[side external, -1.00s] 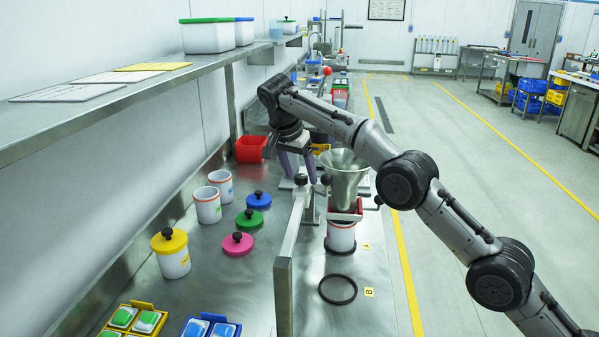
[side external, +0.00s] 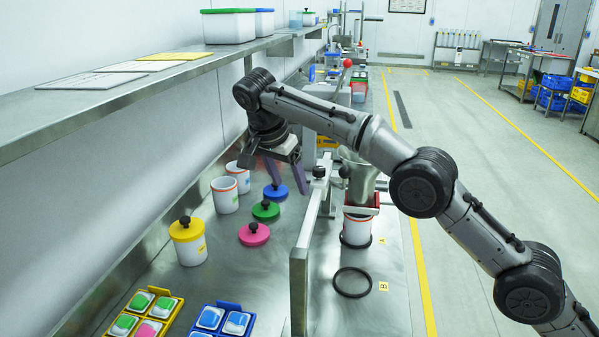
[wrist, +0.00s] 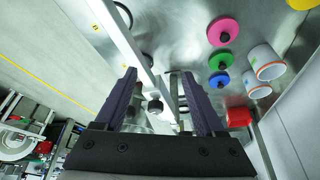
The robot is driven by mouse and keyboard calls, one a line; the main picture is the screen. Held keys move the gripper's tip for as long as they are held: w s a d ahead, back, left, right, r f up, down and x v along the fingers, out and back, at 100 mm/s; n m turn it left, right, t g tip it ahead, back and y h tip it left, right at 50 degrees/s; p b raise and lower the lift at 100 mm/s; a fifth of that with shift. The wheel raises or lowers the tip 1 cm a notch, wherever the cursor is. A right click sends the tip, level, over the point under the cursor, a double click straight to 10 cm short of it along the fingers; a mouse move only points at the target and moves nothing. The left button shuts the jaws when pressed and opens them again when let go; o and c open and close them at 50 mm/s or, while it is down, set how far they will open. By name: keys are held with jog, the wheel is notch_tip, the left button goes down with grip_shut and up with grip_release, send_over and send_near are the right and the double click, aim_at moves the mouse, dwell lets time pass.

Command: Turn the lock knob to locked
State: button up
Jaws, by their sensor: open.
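A black round knob (side external: 319,172) sits on top of the metal post by the drum stand. A dark knob (wrist: 155,106) also shows in the wrist view between my fingers, nearer the palm; I cannot tell which way it is turned. A second dark knob (side external: 344,171) is beside the steel funnel (side external: 362,180). My gripper (side external: 289,187) is open and empty, with purple fingers pointing down, left of the post and apart from the knob. In the wrist view my gripper (wrist: 159,74) shows its two fingers well spread. The lock's markings are not readable.
A long upright metal panel (side external: 301,260) divides the bench. Left of it are blue, green and pink (side external: 254,234) lids, white cups and a yellow-lidded jar (side external: 188,241). A black ring (side external: 352,282) lies at right. A red bin (wrist: 238,117) stands behind.

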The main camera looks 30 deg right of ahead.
jog(key=shift+s+a, duration=0.15)
jog(key=shift+a, duration=0.2)
notch_tip(320, 180, up, 11)
jog(key=n+t+y, duration=0.2)
jog(key=n+y, duration=0.4)
jog(key=n, duration=1.2)
send_over(320, 168)
jog(key=s+d, duration=0.2)
jog(key=s, duration=0.3)
jog(key=x, duration=1.3)
jog(key=shift+w+d, duration=0.1)
jog(key=shift+w, duration=0.05)
